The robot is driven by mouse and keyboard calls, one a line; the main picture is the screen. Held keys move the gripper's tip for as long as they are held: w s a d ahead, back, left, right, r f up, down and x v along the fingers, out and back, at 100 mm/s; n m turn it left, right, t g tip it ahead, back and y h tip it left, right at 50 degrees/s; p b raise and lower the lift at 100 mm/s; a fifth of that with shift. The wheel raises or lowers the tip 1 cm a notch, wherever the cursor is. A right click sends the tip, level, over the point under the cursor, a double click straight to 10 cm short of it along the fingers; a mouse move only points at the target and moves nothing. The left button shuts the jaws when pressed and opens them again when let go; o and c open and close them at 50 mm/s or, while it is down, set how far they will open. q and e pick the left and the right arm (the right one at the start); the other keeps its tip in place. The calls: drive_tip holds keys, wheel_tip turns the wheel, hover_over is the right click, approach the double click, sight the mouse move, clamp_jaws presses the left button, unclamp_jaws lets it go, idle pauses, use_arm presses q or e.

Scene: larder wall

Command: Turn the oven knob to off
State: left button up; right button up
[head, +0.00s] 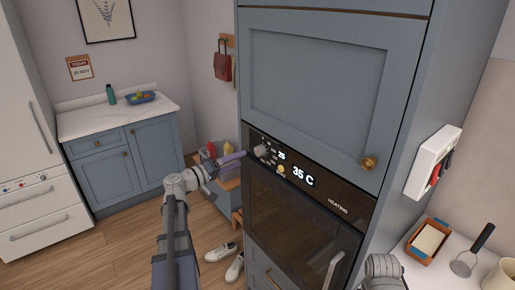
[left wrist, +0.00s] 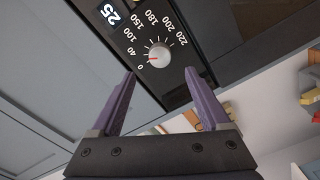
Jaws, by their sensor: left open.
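The oven (head: 300,215) is built into a tall blue cabinet, and its black panel reads "35 C" and "HEATING". The round silver knob (head: 262,150) is at the panel's left end. In the left wrist view the knob (left wrist: 159,55) shows whole inside a dial marked 0 to 220, and its red mark points at or close to 0. My left gripper (head: 242,156) has purple fingers and is just left of the knob. In the left wrist view its open fingers (left wrist: 161,80) point toward the panel, with the knob beyond and between them, apparently untouched. My right gripper is out of view.
A round brass knob (head: 369,163) sticks out from the cabinet door above the oven. A white wall box (head: 433,162) with a red part hangs on the cabinet's right side. White shoes (head: 222,252) lie on the floor below my left arm. A crate (head: 228,185) stands behind the gripper.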

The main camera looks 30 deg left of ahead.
sight(257, 152)
use_arm(q)
drive_tip(key=x, duration=0.7)
drive_tip(key=shift+w+d, duration=0.15)
drive_tip(key=shift+w, duration=0.2)
clamp_jaws()
idle(0.4)
